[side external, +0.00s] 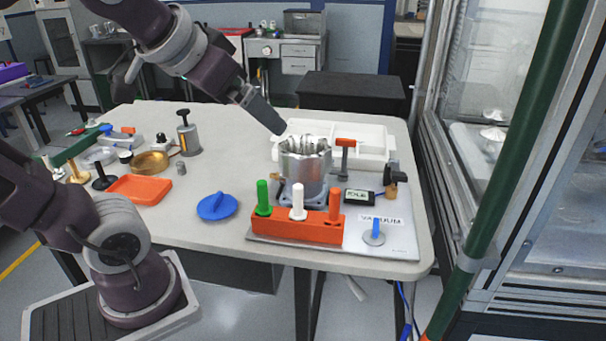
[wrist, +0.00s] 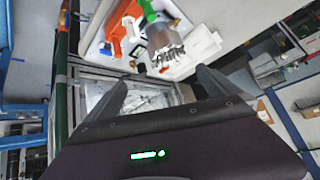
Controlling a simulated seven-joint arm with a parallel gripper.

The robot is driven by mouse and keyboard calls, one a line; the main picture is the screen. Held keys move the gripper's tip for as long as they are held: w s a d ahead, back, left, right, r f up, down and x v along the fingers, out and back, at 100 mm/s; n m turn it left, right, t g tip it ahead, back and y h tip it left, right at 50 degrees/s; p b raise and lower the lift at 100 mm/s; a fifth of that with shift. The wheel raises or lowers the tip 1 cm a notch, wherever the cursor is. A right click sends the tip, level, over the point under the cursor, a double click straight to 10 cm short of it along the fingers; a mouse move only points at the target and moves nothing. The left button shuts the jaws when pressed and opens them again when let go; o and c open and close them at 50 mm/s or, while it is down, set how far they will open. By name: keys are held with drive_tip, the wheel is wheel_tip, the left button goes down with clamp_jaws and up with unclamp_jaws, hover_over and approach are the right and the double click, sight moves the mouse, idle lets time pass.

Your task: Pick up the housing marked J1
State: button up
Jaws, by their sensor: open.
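No J1 mark is readable in either view. A silver metal cylinder (side external: 305,174) with several upright metal pieces at its top stands on the right half of the table; I cannot tell if it is the J1 housing. It also shows in the wrist view (wrist: 160,42), near the top centre. My gripper (side external: 279,128) hangs above the table, up and left of the cylinder in the side view, apart from it. In the wrist view, the two fingers of my gripper (wrist: 163,84) are spread with nothing held between them.
An orange block (side external: 297,228) with green, white and orange handles stands before the cylinder. A white tray (side external: 372,133) lies behind it. A blue knobbed disc (side external: 217,207), an orange tray (side external: 140,189) and a dark-topped canister (side external: 188,138) sit left. The table's middle is mostly clear.

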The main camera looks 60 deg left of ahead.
drive_tip(key=w+a+r+m+t+y, duration=0.15)
drive_tip(key=w+a+r+t, duration=0.25)
drive_tip(key=w+a, duration=0.4)
drive_tip(key=w+a+r+m+t, duration=0.2)
drive_tip(key=w+a+r+t, duration=0.25)
drive_tip(key=w+a, duration=0.35)
drive_tip(key=m+g+h, duration=0.5)
drive_tip(key=h, duration=0.7)
hover_over(277, 174)
drive_tip(key=s+a, duration=0.1)
wheel_tip(277, 174, down, 12)
drive_tip(key=f, duration=1.8)
drive_tip(key=shift+d+f, duration=0.2)
drive_tip(key=x, duration=0.6)
drive_tip(key=shift+w+a, duration=0.1)
drive_tip(key=shift+w, duration=0.2)
drive_tip(key=shift+w+d+f, duration=0.1)
drive_tip(key=shift+w+d, duration=0.1)
drive_tip(key=shift+w, duration=0.05)
drive_tip(key=c, duration=2)
